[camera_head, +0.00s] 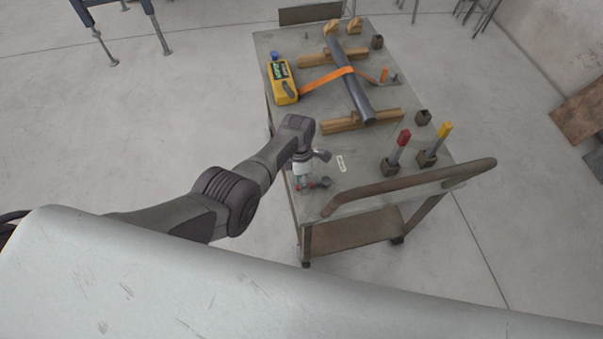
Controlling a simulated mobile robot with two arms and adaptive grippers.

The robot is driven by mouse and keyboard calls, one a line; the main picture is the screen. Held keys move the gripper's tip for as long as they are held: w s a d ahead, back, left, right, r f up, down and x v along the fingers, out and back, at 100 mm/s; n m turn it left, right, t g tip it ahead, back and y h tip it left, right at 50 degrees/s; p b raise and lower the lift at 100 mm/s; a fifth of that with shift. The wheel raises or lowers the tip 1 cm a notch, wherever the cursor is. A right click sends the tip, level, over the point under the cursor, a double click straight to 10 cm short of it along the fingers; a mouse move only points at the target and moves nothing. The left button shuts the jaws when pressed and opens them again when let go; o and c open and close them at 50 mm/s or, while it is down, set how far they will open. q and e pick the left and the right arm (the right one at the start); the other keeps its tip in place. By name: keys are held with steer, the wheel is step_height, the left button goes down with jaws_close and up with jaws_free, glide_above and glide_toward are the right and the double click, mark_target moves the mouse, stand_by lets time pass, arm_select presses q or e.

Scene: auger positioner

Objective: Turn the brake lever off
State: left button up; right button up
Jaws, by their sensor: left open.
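My left arm reaches in from the left, and my left gripper (304,182) points down over the near left corner of the cart top. It is small in view; it looks empty. Beside its tip is a small dark round part (323,182); I cannot tell whether they touch. A red-tipped lever (402,143) and a yellow-tipped lever (441,135) stand tilted in dark sockets on the cart's right side, apart from the gripper. No label shows which part is the brake lever. My right gripper is out of view.
The cart (360,170) has a curved push handle (412,187) along its near edge. A dark pipe (352,85) lies on wooden blocks with an orange strap over it. A yellow device (282,82) sits at the left edge.

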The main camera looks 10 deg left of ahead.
arm_select(q)
step_height(320, 180, up, 12)
steer(key=w+a, duration=0.1)
steer(key=w, duration=0.1)
steer(key=shift+f, duration=0.15)
steer(key=shift+s+f, duration=0.1)
stand_by(0.4)
